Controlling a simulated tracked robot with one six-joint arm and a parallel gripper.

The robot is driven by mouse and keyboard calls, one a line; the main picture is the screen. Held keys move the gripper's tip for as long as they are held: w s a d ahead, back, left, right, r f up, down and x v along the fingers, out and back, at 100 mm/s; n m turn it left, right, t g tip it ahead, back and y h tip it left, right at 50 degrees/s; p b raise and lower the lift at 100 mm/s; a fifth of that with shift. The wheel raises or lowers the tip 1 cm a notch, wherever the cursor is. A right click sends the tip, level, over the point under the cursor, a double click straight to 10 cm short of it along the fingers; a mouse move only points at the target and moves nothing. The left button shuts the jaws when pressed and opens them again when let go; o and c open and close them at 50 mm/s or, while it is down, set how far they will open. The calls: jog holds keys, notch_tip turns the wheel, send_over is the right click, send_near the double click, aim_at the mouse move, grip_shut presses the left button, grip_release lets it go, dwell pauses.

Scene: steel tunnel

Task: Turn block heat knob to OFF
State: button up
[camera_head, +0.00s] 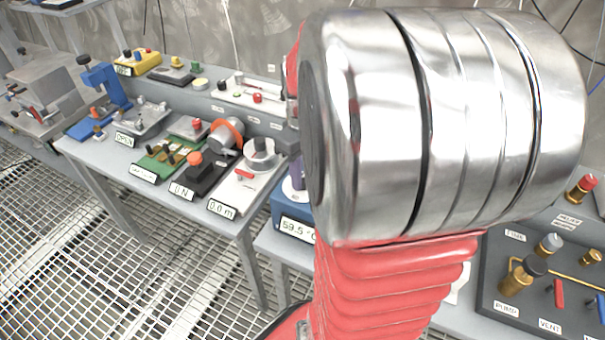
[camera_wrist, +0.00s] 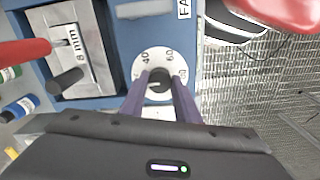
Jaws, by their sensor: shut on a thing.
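The block heat knob (camera_wrist: 159,85) is a dark knob in the middle of a white round dial (camera_wrist: 143,65) in the wrist view. The dial shows the marks 40, 60 and 80 on a blue heater unit (camera_wrist: 145,32). My gripper (camera_wrist: 160,75) has two purple fingers, one on each side of the knob, shut on it. No OFF mark is readable, since the fingers and gripper body cover the dial's lower part. In the head view, the blue unit (camera_head: 283,218) with a 59.5 display stands mostly hidden behind my arm.
In the wrist view, a metal block (camera_wrist: 85,50) labelled 8 mm and a red handle (camera_wrist: 25,52) lie left of the dial. In the head view, a balance-like device (camera_head: 262,155) stands left of the blue unit, and a valve panel (camera_head: 540,290) stands right.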

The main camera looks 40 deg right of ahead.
jog(key=shift+f, duration=0.1)
jog(key=o, duration=1.1)
jog(key=shift+c, duration=0.2)
jog(key=shift+r, duration=0.8)
notch_tip(320, 180, up, 12)
jog(key=shift+r, duration=0.15)
